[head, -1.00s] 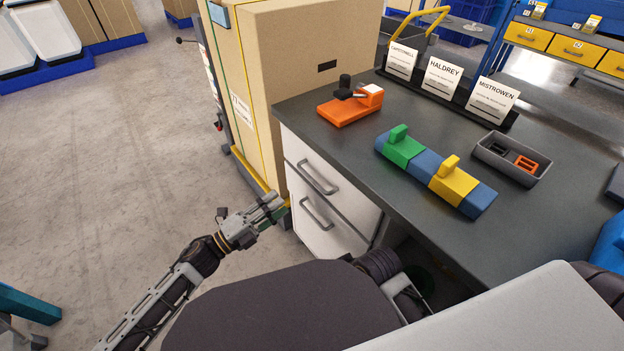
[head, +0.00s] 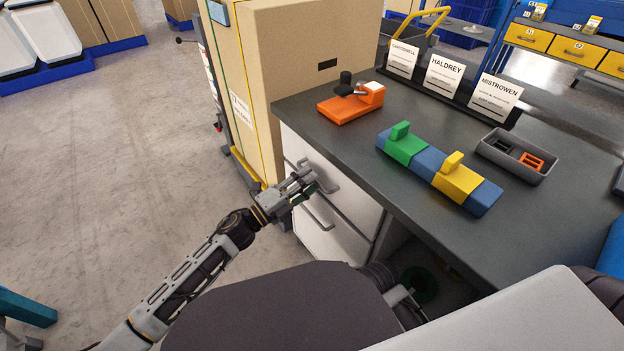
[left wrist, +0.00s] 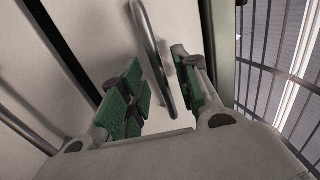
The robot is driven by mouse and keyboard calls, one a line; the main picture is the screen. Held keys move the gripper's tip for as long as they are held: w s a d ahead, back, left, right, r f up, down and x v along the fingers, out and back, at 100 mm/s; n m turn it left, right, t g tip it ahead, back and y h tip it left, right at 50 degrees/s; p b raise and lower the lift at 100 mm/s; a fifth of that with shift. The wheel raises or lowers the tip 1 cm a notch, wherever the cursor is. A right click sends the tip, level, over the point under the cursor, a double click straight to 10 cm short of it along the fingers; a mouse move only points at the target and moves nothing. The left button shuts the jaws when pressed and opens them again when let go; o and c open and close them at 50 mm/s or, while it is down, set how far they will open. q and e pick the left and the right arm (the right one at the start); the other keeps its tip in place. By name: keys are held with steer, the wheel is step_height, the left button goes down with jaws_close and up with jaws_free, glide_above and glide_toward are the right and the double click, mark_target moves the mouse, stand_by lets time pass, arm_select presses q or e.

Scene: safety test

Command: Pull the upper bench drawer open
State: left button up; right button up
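The bench's upper drawer (head: 296,148) is a white front that looks flush with the cabinet. Its grey bar handle (head: 325,184) is partly covered by my left gripper (head: 306,184). In the left wrist view the handle (left wrist: 154,55) runs between the two green-padded fingers of my left gripper (left wrist: 160,92). The fingers are apart, with a visible gap on either side of the bar. The lower drawer (head: 340,240) also looks shut, and its handle (head: 318,214) sits just below my gripper. My right gripper is not in view.
The dark worktop (head: 400,205) overhangs the drawers. It carries an orange fixture (head: 345,108), a blue block with green and yellow clips (head: 478,200), a grey tray (head: 545,178) and name cards (head: 443,77). A tall cardboard box (head: 290,80) stands close left of the drawers. Floor at left is clear.

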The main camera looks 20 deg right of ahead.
arm_select(q)
steer(key=shift+x, duration=0.85)
jaws_close()
